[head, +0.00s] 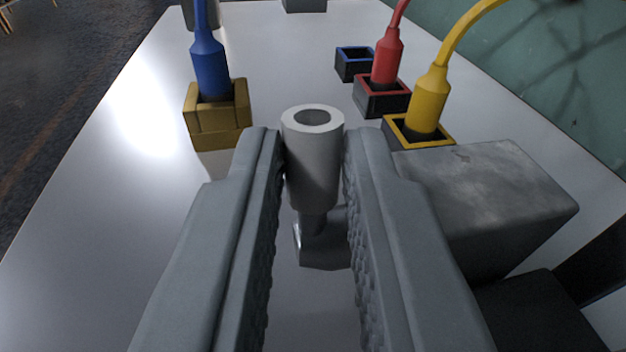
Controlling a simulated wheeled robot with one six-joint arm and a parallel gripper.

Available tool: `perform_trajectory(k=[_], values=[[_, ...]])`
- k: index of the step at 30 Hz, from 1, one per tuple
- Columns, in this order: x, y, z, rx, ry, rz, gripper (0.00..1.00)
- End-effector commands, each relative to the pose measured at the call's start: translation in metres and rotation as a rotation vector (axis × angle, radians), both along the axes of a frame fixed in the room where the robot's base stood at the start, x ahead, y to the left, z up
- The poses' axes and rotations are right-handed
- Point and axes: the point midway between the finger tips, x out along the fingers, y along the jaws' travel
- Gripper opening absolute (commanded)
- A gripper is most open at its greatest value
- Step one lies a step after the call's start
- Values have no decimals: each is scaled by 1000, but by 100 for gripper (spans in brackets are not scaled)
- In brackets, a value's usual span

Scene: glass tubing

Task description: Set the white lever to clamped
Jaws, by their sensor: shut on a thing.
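The white lever (314,168) shows as an upright, hollow-topped white cylinder in the middle of the head view. A grey metal piece (320,248) lies below it and runs toward the right, partly hidden by the right finger. My gripper (314,160) has one finger on each side of the white cylinder, near the fingertips, and is shut on it. The lever's pivot and any clamped marking cannot be seen.
A grey block (490,195) stands close to my right finger. A yellow socket (218,125) holds a blue plug (208,65). Red (388,55) and yellow (429,100) plugs stand in sockets at the right. An empty blue-rimmed socket (354,64) is behind. The table's left side is clear.

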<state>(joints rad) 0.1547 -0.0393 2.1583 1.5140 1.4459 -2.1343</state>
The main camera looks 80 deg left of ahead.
Motion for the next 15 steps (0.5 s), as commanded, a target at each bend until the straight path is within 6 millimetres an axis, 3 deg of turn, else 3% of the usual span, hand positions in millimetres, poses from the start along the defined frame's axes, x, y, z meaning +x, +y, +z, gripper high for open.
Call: perform_trajectory(k=[7, 8, 11, 15], values=[[0, 0, -1, -2, 1, 0, 0], [0, 0, -1, -2, 1, 0, 18], [0, 0, -1, -2, 1, 0, 38], [0, 0, -1, -2, 1, 0, 38]])
